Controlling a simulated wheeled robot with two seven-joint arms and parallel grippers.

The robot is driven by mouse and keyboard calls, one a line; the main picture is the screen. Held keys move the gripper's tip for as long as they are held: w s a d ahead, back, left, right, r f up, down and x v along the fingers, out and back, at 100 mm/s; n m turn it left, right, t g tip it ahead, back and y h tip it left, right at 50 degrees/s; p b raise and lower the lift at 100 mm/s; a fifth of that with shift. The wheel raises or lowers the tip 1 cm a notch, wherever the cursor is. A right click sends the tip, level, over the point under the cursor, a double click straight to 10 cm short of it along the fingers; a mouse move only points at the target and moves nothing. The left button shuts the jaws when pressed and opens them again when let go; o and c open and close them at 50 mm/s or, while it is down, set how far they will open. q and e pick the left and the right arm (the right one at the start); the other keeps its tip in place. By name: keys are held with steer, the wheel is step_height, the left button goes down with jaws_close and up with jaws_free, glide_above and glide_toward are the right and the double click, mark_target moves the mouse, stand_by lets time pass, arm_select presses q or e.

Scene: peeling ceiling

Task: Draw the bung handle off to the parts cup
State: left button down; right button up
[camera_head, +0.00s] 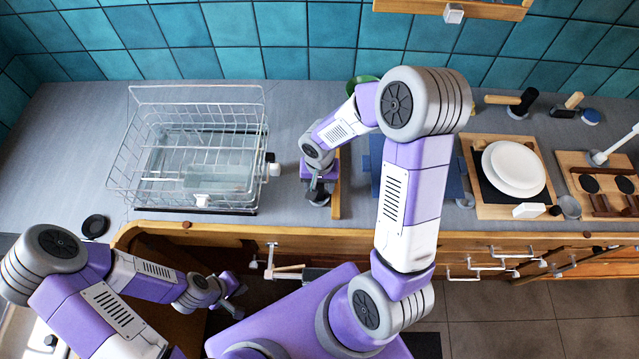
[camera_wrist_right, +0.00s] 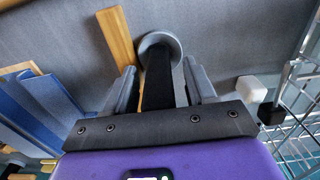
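In the right wrist view, a black handle (camera_wrist_right: 159,85) with a pale grey round end (camera_wrist_right: 160,42) lies between the fingers of my right gripper (camera_wrist_right: 160,90). Narrow gaps show on both sides of the handle, so the fingers look open around it. In the head view my right gripper (camera_head: 318,192) points down at the counter, right of the dish rack, and largely hides the handle. A small grey cup (camera_head: 570,207) stands at the right near the front edge; I cannot tell if it is the parts cup. My left gripper (camera_head: 230,297) is low, before the cabinet, its fingers unclear.
The wire dish rack (camera_head: 190,150) stands close left of my right gripper. A wooden strip (camera_head: 337,190) and a blue board (camera_head: 455,180) lie to its right. White plates (camera_head: 515,165) rest on a board farther right. A black round lid (camera_head: 95,226) lies at front left.

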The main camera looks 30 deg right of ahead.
steer(key=shift+o, duration=0.2)
steer(key=shift+r, duration=0.15)
step_height(320, 180, up, 8)
steer(key=shift+f+p, duration=0.25)
steer(key=shift+p, duration=0.15)
steer(key=shift+r+p, duration=1.35)
steer(key=shift+r, duration=0.65)
steer(key=shift+f, duration=0.1)
